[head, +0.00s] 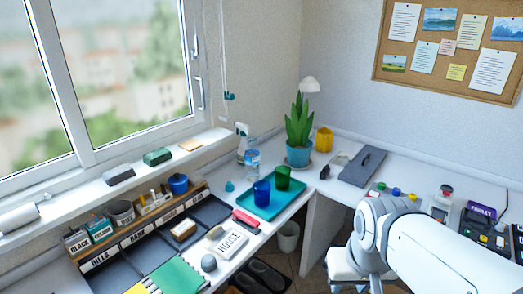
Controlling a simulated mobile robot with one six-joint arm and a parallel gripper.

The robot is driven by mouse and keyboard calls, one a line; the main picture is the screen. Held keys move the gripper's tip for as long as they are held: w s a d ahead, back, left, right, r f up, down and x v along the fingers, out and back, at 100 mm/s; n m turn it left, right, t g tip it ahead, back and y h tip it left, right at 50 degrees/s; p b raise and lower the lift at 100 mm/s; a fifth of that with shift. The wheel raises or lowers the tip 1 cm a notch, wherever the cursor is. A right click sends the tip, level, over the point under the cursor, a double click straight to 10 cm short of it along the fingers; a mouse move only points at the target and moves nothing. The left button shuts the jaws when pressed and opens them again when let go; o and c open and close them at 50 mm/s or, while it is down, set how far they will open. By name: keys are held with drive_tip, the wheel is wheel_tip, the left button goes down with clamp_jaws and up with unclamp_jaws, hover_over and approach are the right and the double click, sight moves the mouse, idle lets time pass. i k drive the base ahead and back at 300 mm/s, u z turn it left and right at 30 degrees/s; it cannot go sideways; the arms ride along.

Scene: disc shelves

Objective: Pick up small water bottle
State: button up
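A small clear water bottle (252,162) with a blue label stands upright on the white desk, near the corner by the window sill. It is just behind a teal tray (258,213) that holds a blue cup and a green cup. The blue cup is close to the bottle's lower part. My arm reaches in from the lower right and bends down near the desk's inner edge, well apart from the bottle. My gripper cannot be made out in this view.
A blue cup (262,192) and a green cup (282,178) stand in front of the bottle. A potted plant (299,135) stands to its right and a clear bottle-like item (241,149) behind it. A grey case (362,166) lies farther right.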

sight(252, 155)
drive_tip(key=z, duration=0.05)
drive_tip(key=i, duration=0.95)
drive_tip(key=u, duration=0.05)
